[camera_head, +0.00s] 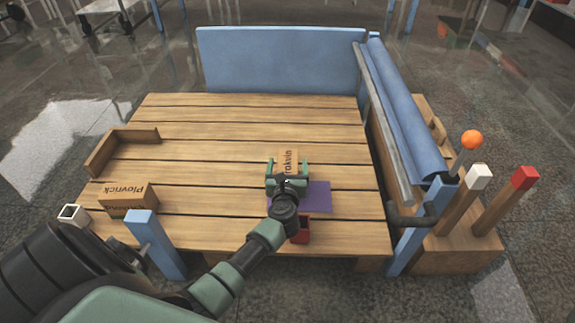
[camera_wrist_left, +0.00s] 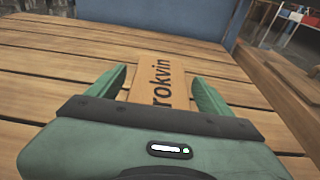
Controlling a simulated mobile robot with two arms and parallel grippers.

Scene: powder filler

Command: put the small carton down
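My left gripper (camera_head: 287,164) has a finger on each side of the carton, with a narrow gap visible on both sides. The left wrist view shows the same carton (camera_wrist_left: 162,82) between the spread green fingers (camera_wrist_left: 160,85). The carton appears to rest on the boards, but its lower part is hidden by the gripper. My right gripper is not in view.
Another carton marked "Plovrick" (camera_head: 127,198) stands at the left front, near a wooden corner piece (camera_head: 122,148). A red container (camera_head: 303,230) is at the front edge. A blue panel (camera_head: 280,60) closes the back, and a blue roll (camera_head: 405,105) runs along the right. The left-middle boards are clear.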

